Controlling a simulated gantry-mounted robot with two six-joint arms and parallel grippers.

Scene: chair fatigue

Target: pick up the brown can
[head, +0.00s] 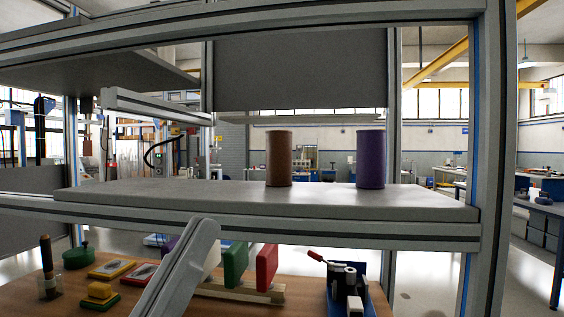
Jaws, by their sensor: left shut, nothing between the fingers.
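The brown can (279,159) stands upright on the grey shelf (150,195), right of its middle. A purple can (370,159) stands upright to its right, with a gap between them. My right gripper is not in view.
The shelf's front beam (350,236) and right post (489,150) frame the cans. The shelf's left half is clear. On a wooden table (222,306) below are a green pot (78,256), coloured blocks, upright green and red panels, and a blue-based device (347,288).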

